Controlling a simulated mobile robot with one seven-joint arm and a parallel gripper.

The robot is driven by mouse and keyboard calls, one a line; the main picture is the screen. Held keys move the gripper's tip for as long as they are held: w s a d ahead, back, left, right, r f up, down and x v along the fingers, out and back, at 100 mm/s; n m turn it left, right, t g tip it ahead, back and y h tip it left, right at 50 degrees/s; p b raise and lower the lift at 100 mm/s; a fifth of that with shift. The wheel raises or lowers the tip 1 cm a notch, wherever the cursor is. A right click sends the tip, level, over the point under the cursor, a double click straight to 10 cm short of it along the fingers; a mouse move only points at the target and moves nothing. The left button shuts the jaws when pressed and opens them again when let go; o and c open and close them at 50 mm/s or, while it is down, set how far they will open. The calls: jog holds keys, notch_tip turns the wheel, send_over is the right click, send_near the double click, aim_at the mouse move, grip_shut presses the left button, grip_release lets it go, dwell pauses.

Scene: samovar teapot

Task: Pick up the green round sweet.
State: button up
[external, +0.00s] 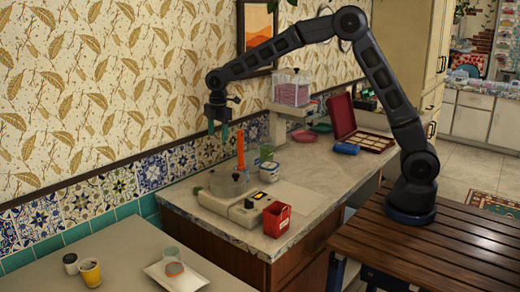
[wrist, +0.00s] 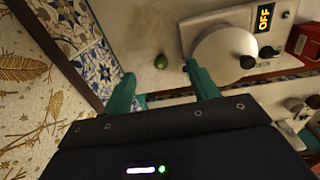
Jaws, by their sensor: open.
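The green round sweet (wrist: 161,62) is small and lies on the pale counter, between the wall tiles and the appliance with the OFF display. In the wrist view it sits just beyond the gap between my two teal fingertips. A tiny green spot left of the clear pot in the external view looks like the same sweet (external: 197,190). My gripper (wrist: 160,85) is open and empty, its fingers spread apart. In the external view my gripper (external: 218,129) points down, above the counter near the tiled wall.
The appliance (wrist: 222,48) stands close to the right of the sweet. The tiled wall (external: 155,171) borders the counter's back.

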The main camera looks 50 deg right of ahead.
aim_at(198, 187)
jog(key=w+a+f+n, duration=0.3)
jog(key=w+a+f, duration=0.1)
jog(key=a+f, duration=0.55)
jog(key=shift+g, duration=0.4)
jog(key=shift+s+d+f, duration=0.1)
jog(key=shift+d+f, duration=0.05)
jog(key=shift+f, duration=2.7)
jog(key=shift+s+d+f, duration=0.1)
jog(key=shift+d+f, duration=0.05)
jog(key=shift+f, duration=2.7)
jog(key=c, duration=1.1)
